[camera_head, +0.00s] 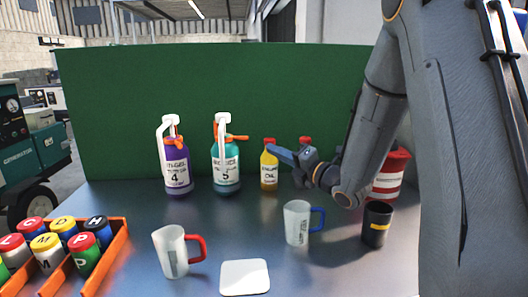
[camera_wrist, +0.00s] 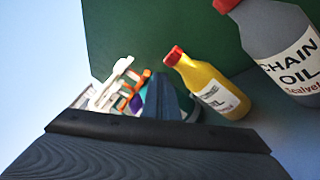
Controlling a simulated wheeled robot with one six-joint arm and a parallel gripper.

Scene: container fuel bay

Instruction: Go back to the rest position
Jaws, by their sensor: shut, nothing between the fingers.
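My gripper (camera_head: 273,149) is at the end of my arm, raised over the back part of the table (camera_head: 225,222) and pointing left. Its fingers are shut with nothing between them. In the head view it is just in front of the upper part of a yellow bottle with a red cap (camera_head: 269,172). The bottle also shows in the wrist view (camera_wrist: 212,92), to the right of the fingers. My arm comes in from the right and hides part of the table's right side.
Pump bottles, purple 4 (camera_head: 177,168) and teal 5 (camera_head: 225,172), stand at the back. A red-handled jug (camera_head: 172,252), blue-handled jug (camera_head: 297,223), black cup (camera_head: 376,226) and white pad (camera_head: 245,277) are nearer. An orange crate (camera_head: 108,262) holds lettered cans. A green panel (camera_head: 130,90) stands behind.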

